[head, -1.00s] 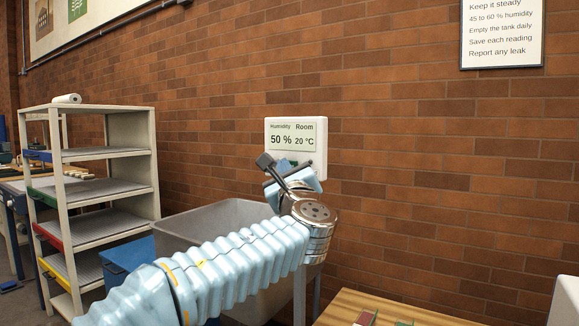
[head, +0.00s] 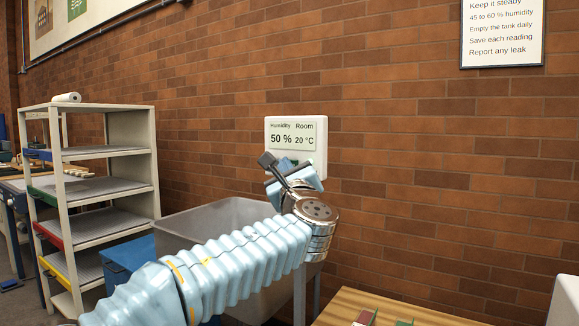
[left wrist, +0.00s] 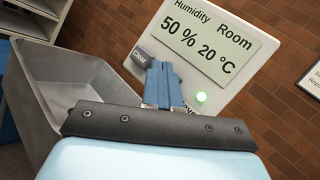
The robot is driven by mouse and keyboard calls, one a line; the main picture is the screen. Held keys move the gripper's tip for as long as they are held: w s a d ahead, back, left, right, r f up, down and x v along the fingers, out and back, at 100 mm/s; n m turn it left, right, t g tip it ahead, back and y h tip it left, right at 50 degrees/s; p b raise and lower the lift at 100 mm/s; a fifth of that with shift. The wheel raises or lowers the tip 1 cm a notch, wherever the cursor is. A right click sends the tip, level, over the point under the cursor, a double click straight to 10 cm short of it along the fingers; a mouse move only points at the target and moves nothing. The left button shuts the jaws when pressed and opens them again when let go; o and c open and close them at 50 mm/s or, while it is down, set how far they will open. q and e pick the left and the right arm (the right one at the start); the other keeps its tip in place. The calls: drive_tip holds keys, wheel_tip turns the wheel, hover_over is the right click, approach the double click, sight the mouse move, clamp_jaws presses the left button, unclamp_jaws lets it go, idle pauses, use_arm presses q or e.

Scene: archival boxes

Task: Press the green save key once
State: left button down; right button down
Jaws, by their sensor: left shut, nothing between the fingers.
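A white wall panel (head: 320,150) shows humidity 50 % and room 20 °C on its display (head: 292,134). Part of a label reading like "Save" shows below that light. The green save key is mostly or wholly hidden behind my left gripper. My left gripper (head: 290,176) is shut and empty, in front of the panel's lower part; its blue fingers (left wrist: 163,82) point at the panel. Whether they touch it I cannot tell.
A grey open bin (head: 185,226) stands below the panel, under my left arm. A shelf unit (head: 100,152) is at the left. A wooden tabletop (head: 375,306) is at the bottom right. A notice (head: 502,35) hangs on the brick wall.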

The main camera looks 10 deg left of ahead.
use_arm(q)
drive_tip(key=shift+s+a+b, duration=0.25)
drive_tip(key=shift+s+b, duration=0.15)
drive_tip(key=shift+s, duration=0.3)
drive_tip(key=shift+s+a+b, duration=0.3)
drive_tip(key=shift+s+b, duration=0.15)
drive_tip(key=shift+s, duration=0.35)
drive_tip(key=shift+s+a+b, duration=0.25)
drive_tip(key=shift+s+b, duration=0.15)
drive_tip(key=shift+s, duration=0.4)
drive_tip(key=shift+s+a+b, duration=0.3)
drive_tip(key=shift+s+b, duration=0.15)
drive_tip(key=shift+s, duration=0.35)
